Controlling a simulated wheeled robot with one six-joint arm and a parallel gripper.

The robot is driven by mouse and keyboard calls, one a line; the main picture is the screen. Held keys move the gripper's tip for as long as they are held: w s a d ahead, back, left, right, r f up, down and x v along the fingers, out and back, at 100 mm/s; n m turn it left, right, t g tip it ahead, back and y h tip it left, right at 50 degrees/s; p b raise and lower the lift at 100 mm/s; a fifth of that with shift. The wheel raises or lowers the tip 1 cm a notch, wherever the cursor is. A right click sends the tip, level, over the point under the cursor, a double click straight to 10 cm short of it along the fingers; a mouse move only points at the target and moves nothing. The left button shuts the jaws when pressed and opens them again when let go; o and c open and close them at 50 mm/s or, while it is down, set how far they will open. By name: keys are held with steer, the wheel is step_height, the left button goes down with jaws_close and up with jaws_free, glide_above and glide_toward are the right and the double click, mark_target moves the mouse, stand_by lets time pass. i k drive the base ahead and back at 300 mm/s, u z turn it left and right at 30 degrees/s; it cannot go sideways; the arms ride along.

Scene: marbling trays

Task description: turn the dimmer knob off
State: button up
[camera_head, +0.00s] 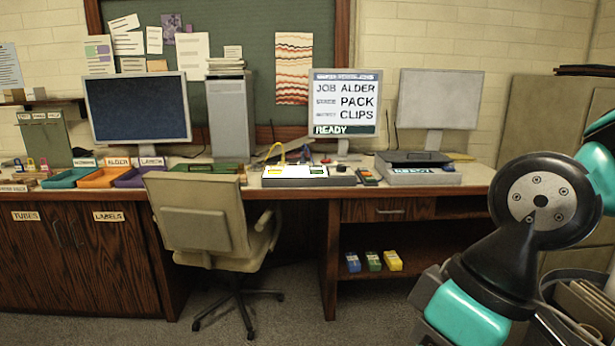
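I cannot make out a dimmer knob for certain at this size. A bright, lit white panel (295,171) lies on the desk in front of the monitors, with a dark grey section (342,180) at its right end. My arm's teal and black links fill the right side of the picture, well in front of the desk. My gripper is out of view.
A beige office chair (205,215) stands before the desk, left of the panel. A black and grey tray unit (418,168) is to the panel's right. Monitors (137,112) stand behind. Coloured trays (103,178) are at the left. The floor (340,325) right of the chair looks clear.

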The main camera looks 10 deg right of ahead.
mark_target(340, 168)
steer(key=z, duration=0.2)
steer(key=i, duration=2.5)
